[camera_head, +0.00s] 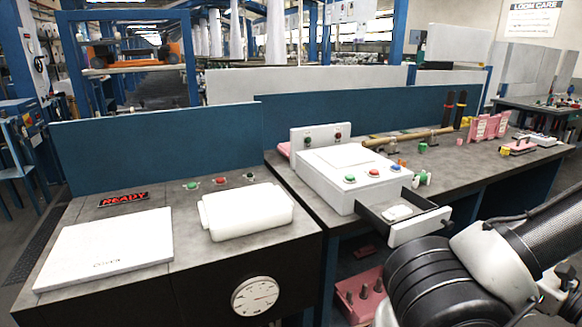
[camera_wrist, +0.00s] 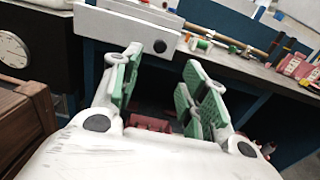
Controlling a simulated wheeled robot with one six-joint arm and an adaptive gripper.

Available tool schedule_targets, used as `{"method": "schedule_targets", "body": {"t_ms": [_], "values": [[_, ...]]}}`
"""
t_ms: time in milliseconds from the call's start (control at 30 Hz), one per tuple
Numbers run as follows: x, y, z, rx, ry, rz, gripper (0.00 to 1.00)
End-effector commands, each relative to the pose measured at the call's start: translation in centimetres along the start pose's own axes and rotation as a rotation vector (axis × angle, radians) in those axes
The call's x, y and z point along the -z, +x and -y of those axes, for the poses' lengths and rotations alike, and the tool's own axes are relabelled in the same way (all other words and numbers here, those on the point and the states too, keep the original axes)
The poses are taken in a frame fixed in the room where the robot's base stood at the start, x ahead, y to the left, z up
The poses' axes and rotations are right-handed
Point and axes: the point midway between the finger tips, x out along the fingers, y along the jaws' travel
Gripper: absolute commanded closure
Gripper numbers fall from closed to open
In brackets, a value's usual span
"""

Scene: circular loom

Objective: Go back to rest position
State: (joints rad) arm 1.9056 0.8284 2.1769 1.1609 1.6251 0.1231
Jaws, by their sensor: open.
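My gripper (camera_wrist: 162,74) shows in the wrist view with its two green-padded fingers spread apart and nothing between them. It is in front of the desk, near the white front of the open drawer (camera_wrist: 127,28). In the head view my arm fills the lower right, and the gripper itself cannot be made out there. The drawer (camera_head: 418,226) is pulled out of the white control box (camera_head: 352,176), with a small white object (camera_head: 397,212) inside it. I see no contact between fingers and drawer.
A white cover plate (camera_head: 106,249) and a white block (camera_head: 247,211) lie on the left desk, above a round gauge (camera_head: 255,296). A pink crate with grey pegs (camera_head: 361,296) is low under the desk. Pink racks (camera_head: 488,127) stand farther right.

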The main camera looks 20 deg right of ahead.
Motion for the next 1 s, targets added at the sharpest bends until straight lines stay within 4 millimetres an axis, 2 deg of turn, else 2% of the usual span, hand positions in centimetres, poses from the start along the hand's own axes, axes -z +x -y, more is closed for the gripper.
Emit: {"method": "schedule_targets", "body": {"t_ms": [67, 133, 267, 333, 467, 600, 767, 867, 1000], "values": [[0.5, 0.0, 0.0, -0.002, -0.008, -0.02, 0.56], [1.4, -0.3, -0.9, -0.036, -0.014, -0.061, 0.56], [3.4, -1.4, -4.8, -0.166, -0.022, -0.161, 0.56], [3.4, -2.4, -7.2, -0.288, -0.081, -0.256, 0.56], [2.6, -2.8, -9.8, -0.521, -0.216, -0.389, 0.56], [1.1, -2.8, -11.3, -0.787, -0.405, -0.519, 0.56], [-1.6, -2.0, -11.7, -1.137, -0.728, -0.655, 0.56], [-3.9, -0.7, -11.5, -1.345, -0.977, -0.712, 0.56], [-7.3, 2.2, -11.6, -1.572, -1.342, -0.734, 0.56]]}}
